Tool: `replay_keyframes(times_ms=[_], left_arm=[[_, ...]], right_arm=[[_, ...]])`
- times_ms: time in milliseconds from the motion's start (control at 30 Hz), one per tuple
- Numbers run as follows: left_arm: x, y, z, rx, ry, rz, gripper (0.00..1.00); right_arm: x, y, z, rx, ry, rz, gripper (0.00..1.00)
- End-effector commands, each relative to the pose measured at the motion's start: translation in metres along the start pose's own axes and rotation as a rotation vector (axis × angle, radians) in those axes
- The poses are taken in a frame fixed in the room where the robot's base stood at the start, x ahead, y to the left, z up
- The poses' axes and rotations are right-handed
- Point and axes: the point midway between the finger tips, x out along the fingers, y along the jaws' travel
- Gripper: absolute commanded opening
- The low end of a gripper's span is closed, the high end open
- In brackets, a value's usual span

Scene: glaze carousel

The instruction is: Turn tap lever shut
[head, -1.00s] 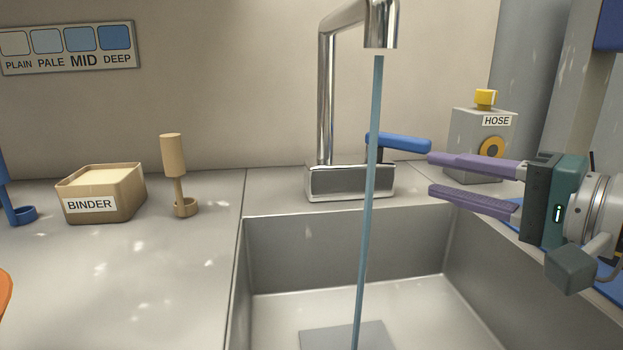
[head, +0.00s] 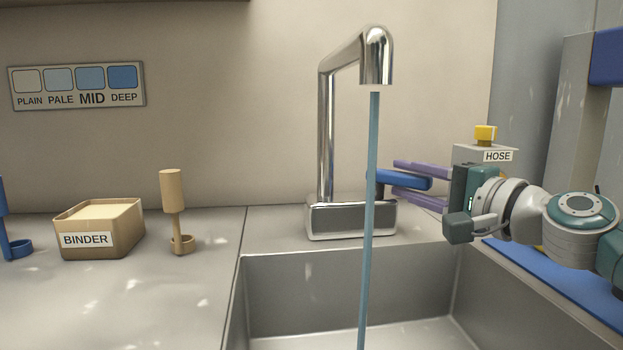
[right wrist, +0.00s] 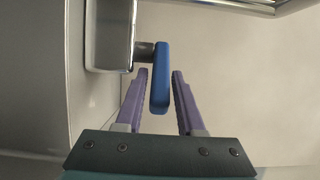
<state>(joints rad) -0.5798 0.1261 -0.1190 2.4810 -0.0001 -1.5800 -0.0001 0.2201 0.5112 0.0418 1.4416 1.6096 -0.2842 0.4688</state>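The chrome tap (head: 327,130) stands behind the sink with its spout over the basin. A blue stream of water (head: 368,270) runs from the spout. The blue tap lever (head: 410,183) sticks out to the right of the tap base (head: 350,220). My right gripper (head: 394,177) has its purple fingers on either side of the lever. In the right wrist view, the lever (right wrist: 161,85) lies between the fingertips (right wrist: 160,72), with a gap to each finger, so the gripper is open. My left gripper is out of view.
A hose box (head: 475,152) with a yellow knob stands behind my right gripper. The sink basin (head: 340,285) is in front. On the left counter are a binder tub (head: 125,222) and a wooden tool (head: 173,195) in a ring holder.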

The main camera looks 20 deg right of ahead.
Motion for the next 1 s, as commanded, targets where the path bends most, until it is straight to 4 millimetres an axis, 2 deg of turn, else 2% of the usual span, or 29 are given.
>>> replay_keyframes(times_ms=[233,600,1000], left_arm=[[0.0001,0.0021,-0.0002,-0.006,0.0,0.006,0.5],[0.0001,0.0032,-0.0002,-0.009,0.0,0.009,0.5],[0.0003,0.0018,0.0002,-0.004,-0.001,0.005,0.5]], right_arm=[[0.0009,-0.0002,0.0003,0.0,-0.001,0.0,0.38],[0.0007,-0.0001,0.0002,0.0,0.0,0.0,0.0],[0.0006,-0.0002,0.0001,0.0,0.0,0.0,0.0]])
